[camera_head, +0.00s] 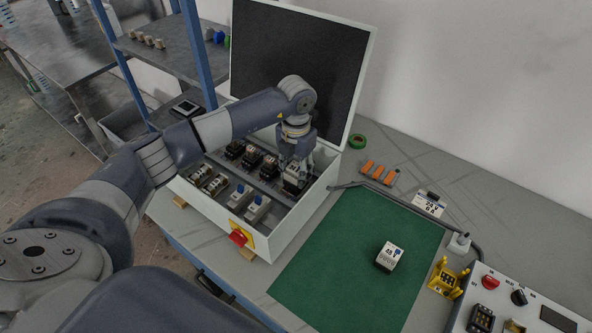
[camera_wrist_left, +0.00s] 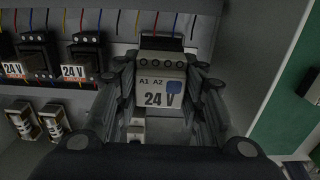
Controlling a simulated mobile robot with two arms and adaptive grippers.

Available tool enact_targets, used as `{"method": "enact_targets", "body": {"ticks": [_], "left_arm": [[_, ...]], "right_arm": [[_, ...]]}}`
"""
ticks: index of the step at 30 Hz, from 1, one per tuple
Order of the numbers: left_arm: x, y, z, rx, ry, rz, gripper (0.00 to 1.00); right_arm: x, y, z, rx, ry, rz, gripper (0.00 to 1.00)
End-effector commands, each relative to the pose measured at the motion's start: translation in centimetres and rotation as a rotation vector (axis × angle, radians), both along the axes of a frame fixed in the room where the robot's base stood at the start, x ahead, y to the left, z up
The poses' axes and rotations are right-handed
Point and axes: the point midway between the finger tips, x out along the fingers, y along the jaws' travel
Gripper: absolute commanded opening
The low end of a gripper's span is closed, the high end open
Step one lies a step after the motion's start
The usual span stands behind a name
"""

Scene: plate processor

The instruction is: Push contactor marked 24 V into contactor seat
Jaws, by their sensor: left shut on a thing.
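The contactor marked 24 V (camera_wrist_left: 155,99) is a pale block with "A1 A2" on its face and a blue part. In the left wrist view it sits between the fingers of my left gripper (camera_wrist_left: 161,107), which is shut on it. In the head view my left gripper (camera_head: 297,163) points down into the right end of the open cabinet, with the contactor (camera_head: 293,179) under it. A dark part with round terminals shows just behind the contactor. The seat is mostly hidden, and I cannot tell how deep the contactor sits. My right gripper is not in view.
The white cabinet (camera_head: 333,185) has a raised lid and a red switch (camera_head: 238,237). Dark units with 24 V labels (camera_wrist_left: 75,71) stand left of the contactor. Another contactor (camera_head: 390,257) lies on the green mat (camera_head: 340,265). A control box (camera_head: 545,318) stands front right.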

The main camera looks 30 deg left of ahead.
Motion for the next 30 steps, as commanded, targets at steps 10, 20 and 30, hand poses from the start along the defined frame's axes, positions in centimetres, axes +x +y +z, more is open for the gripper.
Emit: {"method": "enact_targets", "body": {"ticks": [10, 20, 30], "left_arm": [[0.0, 0.0, -0.7, 0.000, 0.000, 0.000, 0.09], [0.0, 0.0, -1.4, 0.000, 0.000, 0.000, 0.09], [0.0, 0.0, -2.1, 0.000, 0.000, 0.000, 0.09]], "right_arm": [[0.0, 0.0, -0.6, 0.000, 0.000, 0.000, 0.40], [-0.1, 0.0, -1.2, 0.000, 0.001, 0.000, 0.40], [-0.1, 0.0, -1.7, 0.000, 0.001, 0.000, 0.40]]}}
